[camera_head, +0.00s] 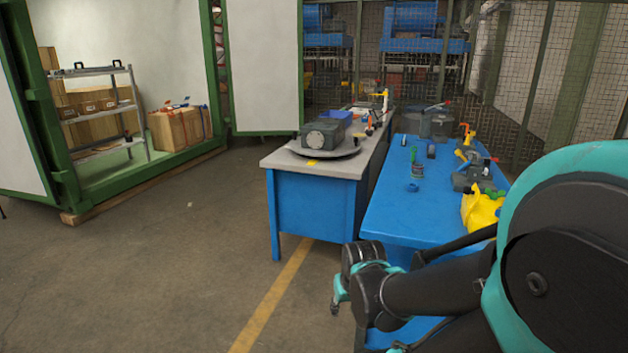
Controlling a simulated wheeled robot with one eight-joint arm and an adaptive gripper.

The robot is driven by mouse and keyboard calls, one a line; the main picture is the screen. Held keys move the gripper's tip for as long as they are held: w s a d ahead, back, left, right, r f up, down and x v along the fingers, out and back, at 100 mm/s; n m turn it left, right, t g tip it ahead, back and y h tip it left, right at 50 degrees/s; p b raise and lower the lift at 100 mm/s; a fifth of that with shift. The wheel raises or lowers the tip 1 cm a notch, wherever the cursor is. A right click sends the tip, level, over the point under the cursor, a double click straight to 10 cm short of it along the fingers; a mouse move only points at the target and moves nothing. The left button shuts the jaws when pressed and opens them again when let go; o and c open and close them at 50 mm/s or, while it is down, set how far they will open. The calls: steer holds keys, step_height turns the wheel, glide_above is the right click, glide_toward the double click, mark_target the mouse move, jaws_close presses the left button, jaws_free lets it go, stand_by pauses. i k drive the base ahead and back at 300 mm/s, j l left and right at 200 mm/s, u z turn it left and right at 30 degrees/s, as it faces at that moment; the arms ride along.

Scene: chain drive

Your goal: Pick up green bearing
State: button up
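No clear green bearing can be made out at this distance. A small dark item with a green upper part (416,168) stands on the blue table (400,215). Another small green patch (492,193) shows at the table's right side, above a yellow object; I cannot tell what either is. My gripper (338,293) is low in front of the table's near left edge, well apart from both. Its fingers are small and partly hidden, so I cannot tell if they are open or shut.
A blue ring (412,188) and grey tools (468,176) lie on the blue table. A yellow container (481,212) is at its right edge. A grey-topped workbench (325,168) holds a dark machine (324,132). The floor at left is clear, up to a green-framed container with a shelf (105,105).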

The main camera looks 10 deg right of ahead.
mark_target(415, 175)
steer(key=i+j+z, duration=0.45)
steer(key=j+z, duration=0.25)
steer(key=i+j+z, duration=0.15)
steer(key=j+z, duration=0.2)
steer(key=i+j+z, duration=0.1)
steer(key=j+z, duration=0.45)
steer(key=j, duration=0.7)
steer(key=j+z, duration=0.25)
steer(key=j, duration=0.65)
steer(key=i+j+z, duration=0.2)
steer(key=j, duration=0.2)
steer(key=j+z, duration=0.2)
steer(key=j, duration=0.2)
steer(key=i+j+z, duration=0.2)
steer(key=j, duration=0.25)
steer(key=k, duration=0.05)
